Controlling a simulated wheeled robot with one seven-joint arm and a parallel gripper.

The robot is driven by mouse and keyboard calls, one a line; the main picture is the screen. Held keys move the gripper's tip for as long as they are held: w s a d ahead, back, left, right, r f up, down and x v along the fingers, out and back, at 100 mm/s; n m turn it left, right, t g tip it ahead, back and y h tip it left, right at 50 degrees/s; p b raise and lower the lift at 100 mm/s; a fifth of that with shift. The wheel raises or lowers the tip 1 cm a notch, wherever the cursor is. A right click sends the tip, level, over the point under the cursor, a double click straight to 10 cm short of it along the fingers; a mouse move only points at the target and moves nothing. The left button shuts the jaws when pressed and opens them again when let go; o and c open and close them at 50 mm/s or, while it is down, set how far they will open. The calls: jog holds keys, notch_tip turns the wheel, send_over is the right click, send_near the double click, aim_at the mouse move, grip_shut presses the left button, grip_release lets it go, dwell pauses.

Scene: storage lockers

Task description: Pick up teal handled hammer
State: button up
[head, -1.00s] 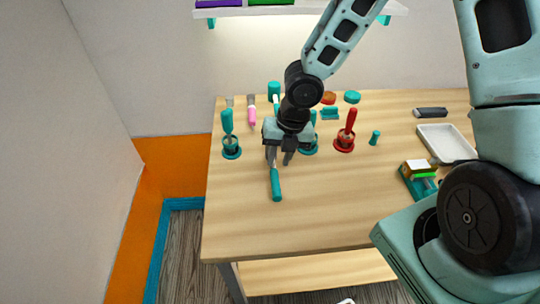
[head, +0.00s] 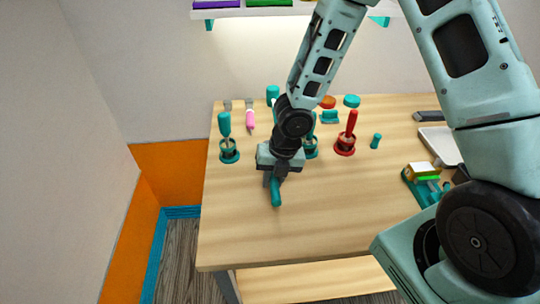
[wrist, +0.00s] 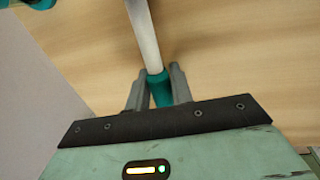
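The teal handled hammer (head: 277,194) lies on the wooden table, its handle pointing toward the front edge. In the head view only the end of the handle shows below my gripper (head: 275,180); the rest is hidden behind the gripper and arm. In the wrist view the teal handle (wrist: 160,92) sits between the two grey fingers of my gripper (wrist: 160,88), which press close on both sides. The hammer's pale metal shaft (wrist: 143,35) runs up out of that view, and its head is not seen.
A teal-handled tool in a round holder (head: 229,150) stands left of my gripper. A red-handled tool in a red holder (head: 346,140) and a small teal cylinder (head: 376,141) stand to the right. The table (head: 235,225) is clear at the front left.

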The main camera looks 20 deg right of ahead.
grip_shut()
jog(key=shift+r, duration=0.1)
notch_tip(320, 180, up, 10)
jog(key=p, duration=0.4)
jog(key=shift+o, duration=0.4)
grip_release()
grip_shut()
